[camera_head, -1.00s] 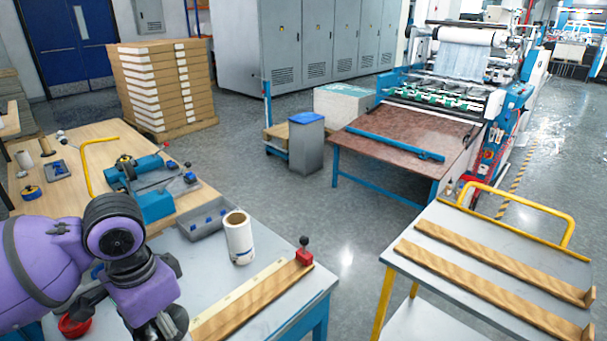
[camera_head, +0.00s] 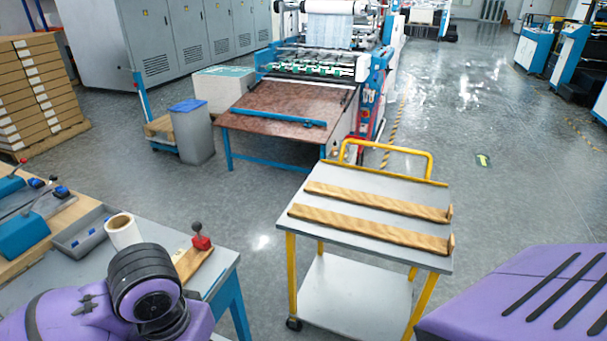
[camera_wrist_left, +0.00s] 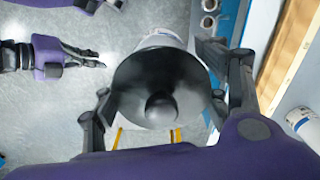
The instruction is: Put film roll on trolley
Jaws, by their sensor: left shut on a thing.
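In the left wrist view my left gripper (camera_wrist_left: 158,108) has its fingers around a dark round disc with a knob. A white film roll (camera_wrist_left: 160,39) shows behind the disc and appears held with it. In the head view my left arm hides this gripper and its load. The trolley (camera_head: 370,236) stands at centre right, with a grey top, yellow frame and two wooden rails (camera_head: 370,226) across it. My right gripper (camera_wrist_left: 92,59) shows at the left of the left wrist view, apart from the roll; its finger gap is unclear.
Another white roll (camera_head: 122,232) stands on the grey table (camera_head: 228,258), beside a grey bin and a wooden fixture with a red-based knob (camera_head: 200,237). A floor gap separates table and trolley. The laminating machine's brown table (camera_head: 275,112) stands behind. The trolley top between the rails is clear.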

